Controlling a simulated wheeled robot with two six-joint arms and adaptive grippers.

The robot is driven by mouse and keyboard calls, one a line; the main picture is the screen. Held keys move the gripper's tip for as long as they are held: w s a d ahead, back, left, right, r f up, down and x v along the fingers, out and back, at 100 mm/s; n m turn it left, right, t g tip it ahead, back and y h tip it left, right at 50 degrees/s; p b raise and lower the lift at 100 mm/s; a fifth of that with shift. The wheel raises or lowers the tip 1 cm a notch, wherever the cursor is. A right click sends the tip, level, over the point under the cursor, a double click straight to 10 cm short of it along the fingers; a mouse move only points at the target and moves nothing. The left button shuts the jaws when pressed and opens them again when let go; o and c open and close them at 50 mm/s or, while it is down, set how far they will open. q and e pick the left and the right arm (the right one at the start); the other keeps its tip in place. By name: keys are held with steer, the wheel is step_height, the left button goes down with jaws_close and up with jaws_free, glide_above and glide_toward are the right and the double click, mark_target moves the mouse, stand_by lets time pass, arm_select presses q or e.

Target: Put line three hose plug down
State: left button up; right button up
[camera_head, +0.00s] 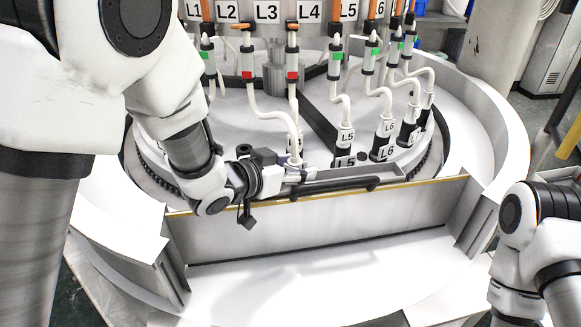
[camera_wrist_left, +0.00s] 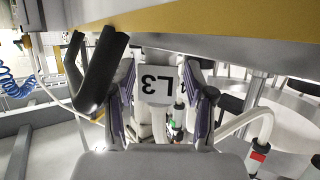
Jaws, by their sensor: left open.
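The line three hose plug carries a white L3 tag (camera_wrist_left: 158,85), which appears upside down in the left wrist view. It is between the two spread fingers of my left gripper (camera_wrist_left: 158,100), with visible room on either side. In the head view my left gripper (camera_head: 296,174) is low at the front of the round machine, beside a pale plug (camera_head: 295,145) with a white hose above it. My gripper and wrist hide the plug's lower part, so I cannot tell how it is seated. My right arm enters at the lower right; its gripper is out of view.
Plugs tagged L5 (camera_head: 345,136) and L6 (camera_head: 387,127) stand to the right on the machine deck. A black bar (camera_head: 335,188) runs along the front, close to my left gripper. Hoses hang from a row of valves, two marked red. The front panel (camera_head: 320,225) has a yellow edge.

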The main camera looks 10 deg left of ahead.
arm_select(q)
steer(key=shift+s+a+r, duration=0.15)
steer(key=b+v, duration=0.3)
steer(key=v, duration=0.8)
steer(key=shift+s, duration=0.35)
steer(key=shift+w+r, duration=0.1)
steer(key=shift+r, duration=0.05)
steer(key=shift+a, duration=0.1)
